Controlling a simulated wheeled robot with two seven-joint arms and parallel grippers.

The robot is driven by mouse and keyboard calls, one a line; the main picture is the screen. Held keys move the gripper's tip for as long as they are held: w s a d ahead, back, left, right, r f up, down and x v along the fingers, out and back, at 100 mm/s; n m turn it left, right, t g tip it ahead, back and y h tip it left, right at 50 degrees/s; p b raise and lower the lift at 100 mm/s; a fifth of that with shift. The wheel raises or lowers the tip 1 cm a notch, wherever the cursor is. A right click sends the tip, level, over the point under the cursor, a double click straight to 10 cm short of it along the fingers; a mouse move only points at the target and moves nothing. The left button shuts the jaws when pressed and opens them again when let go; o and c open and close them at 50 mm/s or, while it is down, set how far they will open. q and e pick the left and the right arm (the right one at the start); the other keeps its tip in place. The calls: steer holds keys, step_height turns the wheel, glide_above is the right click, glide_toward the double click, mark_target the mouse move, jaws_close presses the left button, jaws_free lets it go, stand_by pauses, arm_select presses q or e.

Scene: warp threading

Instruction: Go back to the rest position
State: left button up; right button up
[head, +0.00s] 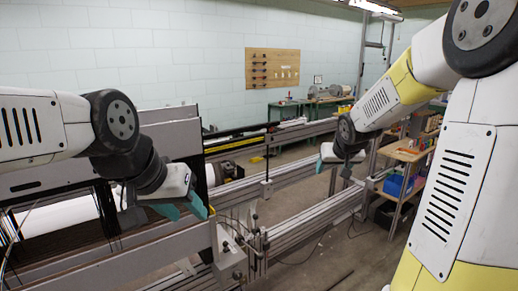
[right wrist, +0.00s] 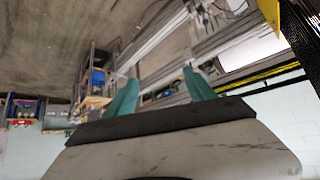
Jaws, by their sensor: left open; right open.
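My left gripper (head: 181,207) hangs at the left of the head view, in front of the grey loom frame (head: 160,246). Its two teal fingers are apart and I see nothing between them. My right gripper (head: 332,166) is further back, right of the middle, above the long metal rails; its fingers are small and partly hidden there. In the right wrist view, the two teal fingers of the right gripper (right wrist: 158,92) are spread apart with nothing between them.
Long grey rails (head: 305,226) run from the loom across the floor. A shelf with a blue bin (head: 396,186) stands at the right. A wooden tool board (head: 272,68) hangs on the pale block wall. Dark threads hang at the loom's left.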

steer(key=s+a+r+g+y, duration=0.1)
steer(key=s+a, duration=0.3)
steer(key=s, duration=1)
steer(key=s+a+r+g+y, duration=0.1)
steer(key=s+a+r, duration=0.2)
steer(key=s, duration=1.1)
steer(key=shift+a+n+y, duration=0.3)
steer(key=shift+a+n, duration=0.1)
steer(key=shift+a, duration=0.3)
steer(key=shift+r, duration=0.1)
